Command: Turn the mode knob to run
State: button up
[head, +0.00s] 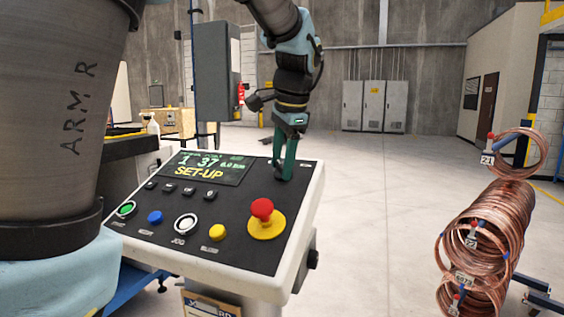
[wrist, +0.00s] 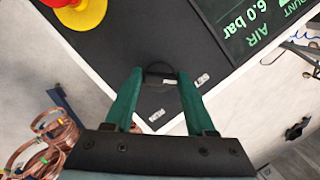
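The control panel (head: 262,190) has a tilted black face, and its screen (head: 207,166) reads SET-UP in yellow. The mode knob (wrist: 160,69) is a dark round shape near the panel's corner in the wrist view. My gripper (wrist: 160,76) points down at it, its two green fingers apart, one on each side of the knob. Whether they press on it cannot be told. Small white labels lie by the knob, too blurred to read surely. In the head view my gripper (head: 284,178) is at the panel's upper right, and its fingers hide the knob.
A red mushroom button (head: 262,208) on a yellow base (head: 267,226) sits nearby on the panel. Green, blue, white and yellow buttons line its front edge. Copper tube coils (head: 478,240) stand at the right. The floor between is clear.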

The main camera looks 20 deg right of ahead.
grip_shut()
dwell(0.4)
jog(key=m+t, duration=0.1)
jog(key=m, duration=0.3)
jog(key=shift+m, duration=0.4)
jog(key=m, duration=0.2)
jog(key=m+t, duration=0.1)
jog(key=m, duration=0.1)
jog(key=shift+s+a+m+t+h, duration=0.1)
jog(key=shift+m+t+h, duration=0.2)
jog(key=shift+h, duration=0.1)
jog(key=m+t+h+p, duration=0.1)
jog(key=m, duration=0.4)
jog(key=shift+p, duration=0.3)
jog(key=shift+m+h+p, duration=0.6)
jog(key=shift+m+p, duration=0.25)
jog(key=shift+m, duration=0.85)
jog(key=shift+f, duration=0.1)
